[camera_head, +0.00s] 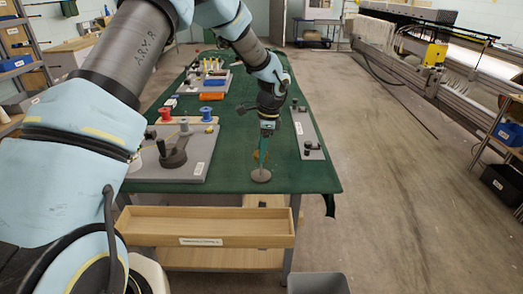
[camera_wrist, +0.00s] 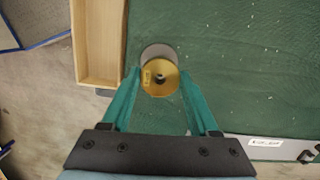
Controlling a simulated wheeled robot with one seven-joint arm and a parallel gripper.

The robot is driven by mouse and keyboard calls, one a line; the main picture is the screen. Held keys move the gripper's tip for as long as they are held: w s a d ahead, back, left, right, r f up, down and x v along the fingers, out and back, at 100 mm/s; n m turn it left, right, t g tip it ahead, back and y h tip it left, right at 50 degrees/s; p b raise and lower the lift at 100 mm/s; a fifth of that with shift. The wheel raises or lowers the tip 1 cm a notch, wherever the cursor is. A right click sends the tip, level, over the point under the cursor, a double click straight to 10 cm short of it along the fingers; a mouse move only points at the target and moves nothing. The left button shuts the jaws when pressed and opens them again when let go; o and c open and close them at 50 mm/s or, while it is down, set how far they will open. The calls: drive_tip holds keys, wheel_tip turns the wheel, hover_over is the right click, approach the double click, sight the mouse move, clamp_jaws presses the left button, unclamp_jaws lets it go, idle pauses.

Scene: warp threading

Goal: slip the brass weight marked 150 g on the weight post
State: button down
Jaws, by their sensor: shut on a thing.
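The brass weight (camera_wrist: 165,88) is a round gold disc with a dark centre hole and a small label that I cannot read. My gripper (camera_wrist: 160,74) is shut on it, with teal fingers at its two sides. In the head view my gripper (camera_head: 265,146) points down and the brass weight (camera_head: 257,156) shows at its tips. A round grey base (camera_head: 261,175), which looks like the weight post's foot, stands on the green table just below; it shows partly behind the weight in the wrist view (camera_wrist: 156,49). The post's shaft is not clearly visible, so I cannot tell whether the weight is around it.
The green-covered table (camera_head: 232,140) is clear around the base. A wooden tray (camera_head: 207,227) is at the near edge. A grey board (camera_head: 180,160) with a dark fixture lies left, and a narrow grey plate (camera_head: 308,135) with dark knobs lies right. Spools stand farther back.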

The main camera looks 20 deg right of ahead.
drive_tip(key=shift+f, duration=0.45)
idle(0.5)
drive_tip(key=shift+c, duration=0.3)
unclamp_jaws()
drive_tip(key=shift+o, duration=0.3)
drive_tip(key=shift+r+p, duration=1.95)
drive_tip(key=shift+r, duration=1.1)
